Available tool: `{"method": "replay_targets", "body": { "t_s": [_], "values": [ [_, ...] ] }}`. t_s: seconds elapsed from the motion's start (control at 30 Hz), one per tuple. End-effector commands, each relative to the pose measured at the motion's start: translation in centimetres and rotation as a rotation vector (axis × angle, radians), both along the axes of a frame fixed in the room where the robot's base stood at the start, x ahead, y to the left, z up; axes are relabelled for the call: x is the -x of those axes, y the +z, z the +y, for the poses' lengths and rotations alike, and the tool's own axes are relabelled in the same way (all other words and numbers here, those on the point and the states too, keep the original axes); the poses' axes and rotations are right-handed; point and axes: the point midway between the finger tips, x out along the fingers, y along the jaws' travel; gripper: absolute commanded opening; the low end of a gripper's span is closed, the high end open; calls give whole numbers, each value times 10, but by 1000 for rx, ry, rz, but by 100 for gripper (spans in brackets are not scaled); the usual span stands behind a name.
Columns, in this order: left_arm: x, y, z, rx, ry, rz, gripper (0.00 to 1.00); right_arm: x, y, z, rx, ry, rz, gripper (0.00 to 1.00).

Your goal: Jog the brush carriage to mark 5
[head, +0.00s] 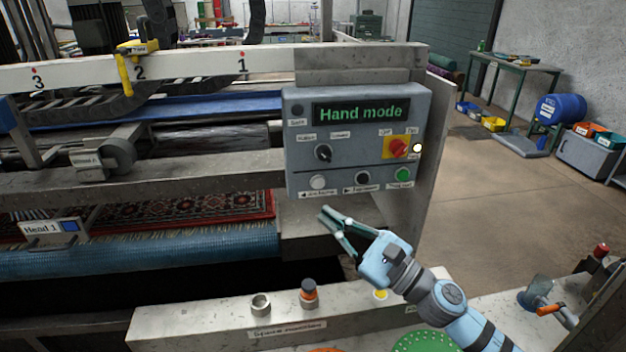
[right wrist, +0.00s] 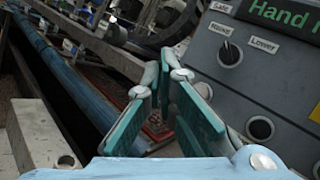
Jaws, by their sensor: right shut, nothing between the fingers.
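The grey control panel (head: 357,145) has a display (head: 361,112) reading "Hand mode". Below are a black selector knob (head: 323,152), a white push button (head: 318,182) at left, a black button (head: 362,178) and a green button (head: 403,174). A red switch (head: 398,148) sits on a yellow plate. Mark 5 is not in view. My right gripper (head: 332,222) is shut and empty, below the panel's white button. It shows in the wrist view (right wrist: 167,75).
A patterned rug (head: 190,212) lies under the frame behind a blue roller (head: 140,252). A front ledge (head: 230,320) carries a grey ring and an orange-and-black knob (head: 309,293). Open floor (head: 500,190) lies right of the machine, with a workbench (head: 515,75) beyond.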

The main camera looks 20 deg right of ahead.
Motion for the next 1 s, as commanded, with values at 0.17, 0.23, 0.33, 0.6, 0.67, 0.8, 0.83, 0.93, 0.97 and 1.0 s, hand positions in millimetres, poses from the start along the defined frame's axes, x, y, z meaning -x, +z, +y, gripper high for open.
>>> {"method": "replay_targets", "body": {
  "t_s": [0.17, 0.23, 0.33, 0.6, 0.67, 0.8, 0.83, 0.93, 0.97, 1.0],
  "values": [
    [11, 1, 0, -1, 0, 19, 45, 1, 0, -4, 0, -6, 2, 0],
    [10, 4, 0, -1, 0, 18, 45, -3, 2, -5, -1, -9, 0, 0],
    [5, 12, 0, 0, 1, 10, 45, -12, 4, -8, -2, -11, -3, 0],
    [-5, 30, 0, 0, -1, -10, 45, -50, 3, -16, -3, -7, -1, 0],
    [-4, 32, 0, 0, -1, -8, 45, -58, 3, -18, -5, -6, 0, 0],
    [-1, 25, 0, 0, 0, -2, 45, -74, 0, -22, -2, -5, -2, 0],
    [0, 25, 0, 0, 0, -1, 45, -76, -1, -22, -2, -4, -1, 0],
    [0, 24, 0, 0, 0, 0, 45, -82, -1, -23, -1, -3, 0, 0],
    [0, 24, 0, 0, 0, 1, 45, -83, -1, -24, -2, -4, 0, 0],
    [0, 24, 0, 0, 0, 1, 45, -84, 0, -24, -2, -4, 0, 0]
  ]
}}
